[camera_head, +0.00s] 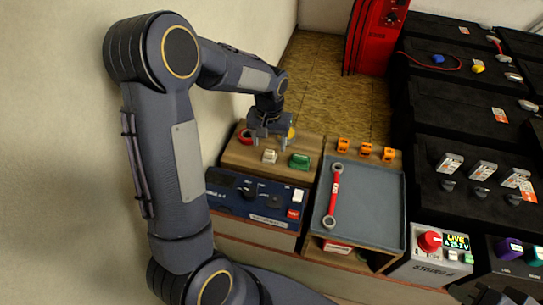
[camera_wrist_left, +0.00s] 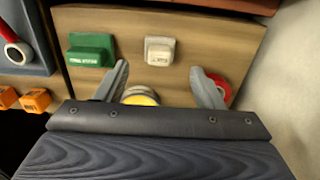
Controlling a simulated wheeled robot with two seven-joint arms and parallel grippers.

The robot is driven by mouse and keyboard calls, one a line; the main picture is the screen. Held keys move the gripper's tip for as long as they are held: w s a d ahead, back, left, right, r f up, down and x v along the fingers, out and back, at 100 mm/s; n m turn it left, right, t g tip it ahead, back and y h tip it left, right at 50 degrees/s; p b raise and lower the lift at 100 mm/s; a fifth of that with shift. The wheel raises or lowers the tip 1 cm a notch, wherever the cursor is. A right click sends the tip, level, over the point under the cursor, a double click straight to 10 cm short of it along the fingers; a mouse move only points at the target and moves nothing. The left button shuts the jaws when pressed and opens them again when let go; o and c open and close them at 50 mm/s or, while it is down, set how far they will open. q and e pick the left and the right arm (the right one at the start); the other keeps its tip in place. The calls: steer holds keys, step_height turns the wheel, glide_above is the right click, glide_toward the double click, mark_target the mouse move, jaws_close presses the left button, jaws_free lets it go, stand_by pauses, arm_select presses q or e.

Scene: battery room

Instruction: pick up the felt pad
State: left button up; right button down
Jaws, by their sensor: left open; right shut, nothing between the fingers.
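My left gripper (camera_head: 269,143) is open and empty above the wooden shelf (camera_head: 236,158), fingers pointing down. A small off-white block (camera_head: 269,157) sits on the shelf just in front of it; this looks most like the felt pad, but I cannot be sure. In the left wrist view the off-white block (camera_wrist_left: 160,51) appears ahead, between the lines of the two fingertips, apart from them. A green block (camera_head: 299,161) lies beside it, and also shows in the left wrist view (camera_wrist_left: 91,49). My right gripper (camera_head: 497,293) is shut and empty, partly cut off at bottom right.
A red roll (camera_wrist_left: 218,86) and a yellow roll (camera_wrist_left: 140,96) lie close to my left fingers. A blue instrument (camera_head: 255,196) stands below the shelf front. Right of it are a grey tray (camera_head: 362,210) with a red wrench (camera_head: 333,196) and several orange clips (camera_head: 365,149).

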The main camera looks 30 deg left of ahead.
mark_target(270, 152)
arm_select(q)
steer(key=f, duration=0.4)
steer(key=shift+s+d+f, duration=0.15)
steer(key=shift+s+f, duration=0.1)
steer(key=shift+f, duration=0.15)
steer(key=c, duration=1.1)
steer(key=shift+o, duration=0.2)
steer(key=shift+r, duration=0.5)
step_height(270, 152, up, 2)
steer(key=shift+r+p, duration=0.25)
steer(key=shift+p, duration=0.9)
steer(key=s+d+r+p, duration=0.5)
steer(key=s+d+r, duration=0.4)
steer(key=s+d, duration=0.1)
steer(key=shift+r+p, duration=0.3)
steer(key=shift+p, duration=0.05)
